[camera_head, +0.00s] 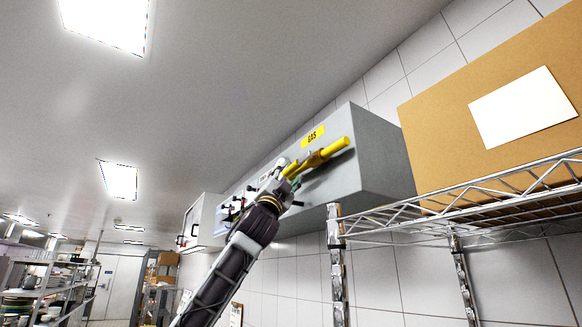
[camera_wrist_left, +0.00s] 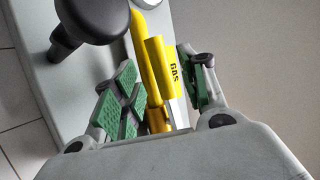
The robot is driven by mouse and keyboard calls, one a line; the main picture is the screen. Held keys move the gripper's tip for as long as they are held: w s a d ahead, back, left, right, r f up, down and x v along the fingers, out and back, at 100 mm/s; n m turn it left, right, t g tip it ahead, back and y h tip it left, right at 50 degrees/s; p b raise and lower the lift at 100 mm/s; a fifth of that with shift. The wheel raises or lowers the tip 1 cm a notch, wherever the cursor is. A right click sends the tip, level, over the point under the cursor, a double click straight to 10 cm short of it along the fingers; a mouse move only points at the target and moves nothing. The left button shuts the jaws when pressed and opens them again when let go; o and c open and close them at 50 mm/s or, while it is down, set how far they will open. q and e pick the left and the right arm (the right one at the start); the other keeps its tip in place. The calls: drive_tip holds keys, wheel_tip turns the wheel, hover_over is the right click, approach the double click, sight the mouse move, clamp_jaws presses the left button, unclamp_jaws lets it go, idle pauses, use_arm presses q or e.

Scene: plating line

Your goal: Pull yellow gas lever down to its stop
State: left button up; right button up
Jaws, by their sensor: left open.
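The yellow gas lever (camera_head: 332,150) sticks out from the front of a grey wall box, below a yellow GAS label (camera_head: 313,136). It points to the right and slightly up in the head view. My left gripper (camera_head: 288,178) is at the lever's left end, partly hiding it. In the left wrist view, my left gripper (camera_wrist_left: 157,92) is open, with green-padded fingers on either side of the yellow lever (camera_wrist_left: 148,65) and the GAS label (camera_wrist_left: 172,68). Whether a finger touches the lever cannot be told. My right gripper is not in view.
The grey box (camera_head: 372,150) carries other dark handles (camera_head: 228,212) to the left. A black knob (camera_wrist_left: 92,18) is close by in the wrist view. A wire shelf (camera_head: 400,218) with a cardboard box (camera_head: 440,130) stands right of the lever. Open air lies left of my arm.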

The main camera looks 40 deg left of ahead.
sight(290, 172)
use_arm(q)
drive_tip(key=shift+p+x, duration=1.1)
drive_tip(key=shift+x, duration=1.3)
clamp_jaws()
